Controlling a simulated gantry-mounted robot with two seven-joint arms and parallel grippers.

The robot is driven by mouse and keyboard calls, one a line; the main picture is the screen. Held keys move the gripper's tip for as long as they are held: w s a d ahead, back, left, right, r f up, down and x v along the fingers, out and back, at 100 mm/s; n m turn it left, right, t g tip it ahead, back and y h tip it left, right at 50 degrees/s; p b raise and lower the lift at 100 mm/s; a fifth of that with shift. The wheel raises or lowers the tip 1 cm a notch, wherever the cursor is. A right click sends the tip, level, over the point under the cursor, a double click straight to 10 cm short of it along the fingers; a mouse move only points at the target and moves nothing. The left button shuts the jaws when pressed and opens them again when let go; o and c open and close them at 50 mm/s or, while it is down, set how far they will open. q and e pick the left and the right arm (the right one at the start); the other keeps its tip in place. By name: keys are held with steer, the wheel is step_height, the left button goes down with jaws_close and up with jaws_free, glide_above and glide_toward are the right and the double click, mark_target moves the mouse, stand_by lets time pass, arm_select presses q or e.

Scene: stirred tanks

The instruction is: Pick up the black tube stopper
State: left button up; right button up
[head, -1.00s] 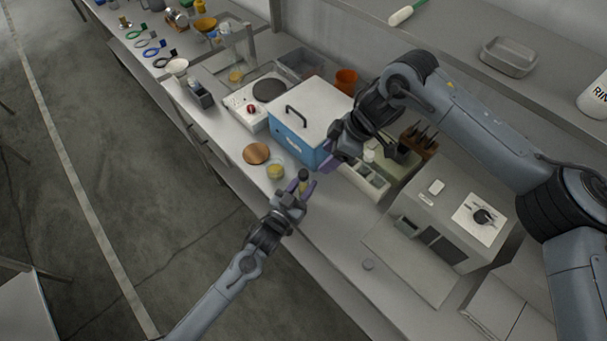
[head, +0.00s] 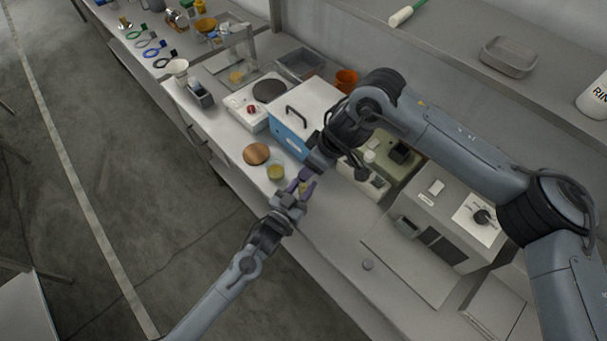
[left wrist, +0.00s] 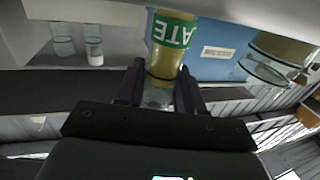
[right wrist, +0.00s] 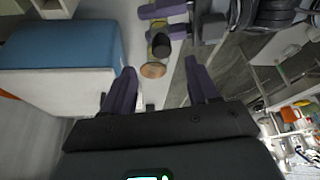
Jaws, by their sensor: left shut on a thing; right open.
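The black tube stopper (right wrist: 161,45) caps the end of a tube of yellowish content in the right wrist view. In the left wrist view the tube (left wrist: 166,62) carries a green label with white letters; the stopper does not show there. My left gripper (head: 302,187) is shut on the tube, over the bench's front edge. My right gripper (right wrist: 160,66) is open; the stopper appears between and beyond its fingertips, apart from both. In the head view my right arm comes down close above the left gripper and hides the stopper.
A blue box with a white lid (head: 308,101) stands just behind the grippers. A beaker of yellow liquid (head: 276,172) and a round brown disc (head: 256,154) lie close left. A grey device with a dial (head: 463,208) stands right.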

steer(key=shift+x, duration=2.8)
steer(key=shift+a, duration=0.1)
steer(key=shift+r, duration=0.1)
jaws_close()
